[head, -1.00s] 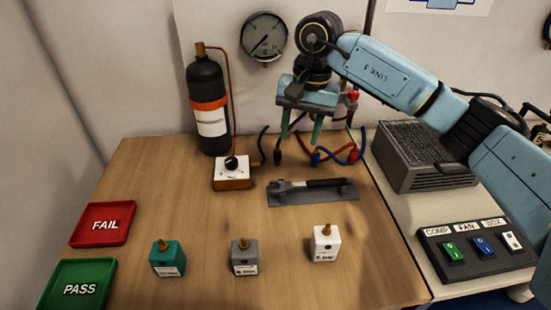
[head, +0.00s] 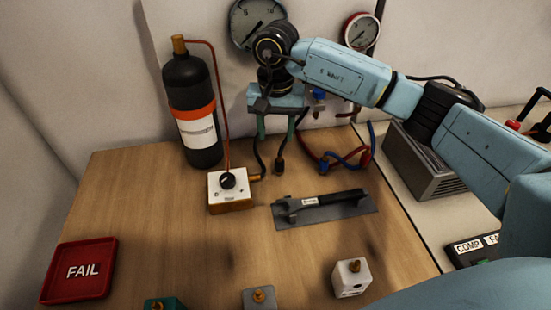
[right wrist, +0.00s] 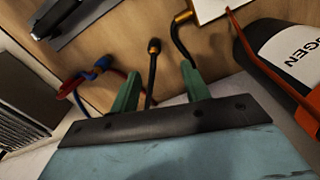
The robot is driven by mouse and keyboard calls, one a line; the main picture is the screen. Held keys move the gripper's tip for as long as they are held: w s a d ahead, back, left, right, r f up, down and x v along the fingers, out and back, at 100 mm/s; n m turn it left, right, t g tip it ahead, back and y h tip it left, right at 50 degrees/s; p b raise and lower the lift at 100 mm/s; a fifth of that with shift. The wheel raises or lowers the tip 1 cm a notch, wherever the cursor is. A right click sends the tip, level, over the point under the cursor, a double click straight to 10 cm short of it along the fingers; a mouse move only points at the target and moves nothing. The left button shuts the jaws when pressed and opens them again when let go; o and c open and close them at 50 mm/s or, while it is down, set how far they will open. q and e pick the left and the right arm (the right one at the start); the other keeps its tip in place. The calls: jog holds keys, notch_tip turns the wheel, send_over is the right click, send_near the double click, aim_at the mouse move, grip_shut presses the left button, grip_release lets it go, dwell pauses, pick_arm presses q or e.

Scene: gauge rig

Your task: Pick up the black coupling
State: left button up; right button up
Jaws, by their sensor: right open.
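The black coupling (head: 279,166) is the end of a black hose, low in front of the back wall on the wooden table. In the right wrist view the black coupling (right wrist: 154,46) shows just beyond the fingertips, roughly between the two green fingers. My right gripper (head: 277,138) is open and points down above the coupling in the head view. Its fingers also show in the right wrist view (right wrist: 160,72), with nothing gripped between them. I cannot tell whether a finger touches the hose. My left gripper is out of view.
A blue coupling (head: 323,164) and red and blue hoses lie to the right. A black gas cylinder (head: 190,95) and a white knob box (head: 230,190) stand left. Gauges hang behind.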

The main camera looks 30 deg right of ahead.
aim_at(280, 155)
jog(key=f, duration=0.4)
jog(key=shift+s+f, duration=0.2)
jog(key=shift+f, duration=0.6)
jog(key=f, duration=0.4)
jog(key=shift+s+d+f, duration=0.25)
jog(key=shift+d, duration=0.05)
jog(key=shift+f, duration=0.25)
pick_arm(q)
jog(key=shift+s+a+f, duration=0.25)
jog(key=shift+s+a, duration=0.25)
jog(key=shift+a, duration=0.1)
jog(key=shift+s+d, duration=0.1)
pick_arm(e)
jog(key=shift+c, duration=0.4)
jog(key=c, duration=0.5)
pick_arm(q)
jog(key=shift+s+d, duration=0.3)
pick_arm(e)
grip_shut()
